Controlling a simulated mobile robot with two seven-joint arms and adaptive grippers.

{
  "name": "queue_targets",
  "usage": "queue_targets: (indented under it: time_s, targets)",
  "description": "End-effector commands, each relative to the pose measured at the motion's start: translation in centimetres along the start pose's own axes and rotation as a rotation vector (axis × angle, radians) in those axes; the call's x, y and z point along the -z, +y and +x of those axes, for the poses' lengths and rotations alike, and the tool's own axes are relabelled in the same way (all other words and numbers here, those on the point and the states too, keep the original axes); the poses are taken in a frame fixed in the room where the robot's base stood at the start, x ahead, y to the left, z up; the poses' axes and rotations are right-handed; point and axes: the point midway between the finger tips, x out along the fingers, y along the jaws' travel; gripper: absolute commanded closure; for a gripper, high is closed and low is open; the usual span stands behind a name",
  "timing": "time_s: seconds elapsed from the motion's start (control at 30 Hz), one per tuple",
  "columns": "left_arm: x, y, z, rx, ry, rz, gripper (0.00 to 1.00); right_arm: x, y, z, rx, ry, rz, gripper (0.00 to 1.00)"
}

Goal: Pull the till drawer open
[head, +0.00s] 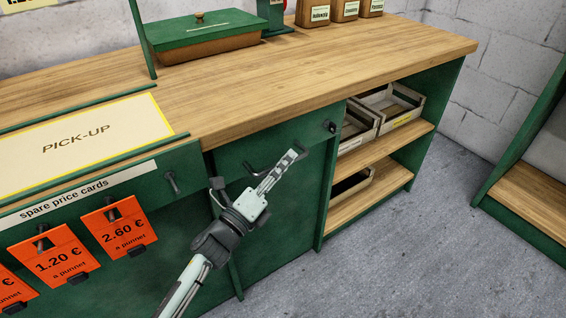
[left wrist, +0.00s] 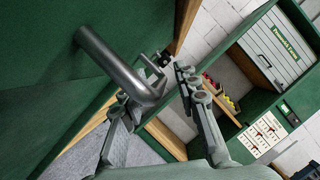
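The till drawer's green front (head: 235,152) is below the wooden counter top and looks shut. Its dark bar handle (head: 252,168) shows just left of my left gripper (head: 290,160) in the head view. In the left wrist view the handle (left wrist: 115,62) is a thick grey bar running from upper left to a bent end near the fingers. My left gripper (left wrist: 168,68) has its fingers apart there. The handle's bent end overlaps one finger in the picture; I cannot tell whether they touch or whether the bar is between the fingers. My right gripper is not in view.
A black knob or lock (head: 331,127) sits on the counter's front at the right. Open shelves with crates (head: 396,103) are beyond it. The grey floor (head: 400,260) at right is clear.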

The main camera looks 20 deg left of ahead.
Motion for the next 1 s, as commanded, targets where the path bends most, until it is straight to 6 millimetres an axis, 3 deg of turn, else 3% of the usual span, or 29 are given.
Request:
queue_targets:
  time_s: [0.17, 0.43, 1.0]
  targets:
    - [0.02, 0.02, -0.01, 0.000, 0.000, -0.001, 0.69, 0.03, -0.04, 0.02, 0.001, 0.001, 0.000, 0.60]
    - [0.01, 0.02, -0.03, 0.000, 0.000, -0.001, 1.00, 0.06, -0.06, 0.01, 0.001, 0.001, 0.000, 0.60]
    - [0.00, 0.15, 0.25, 0.000, 0.000, -0.001, 1.00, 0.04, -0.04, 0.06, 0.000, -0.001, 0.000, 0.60]
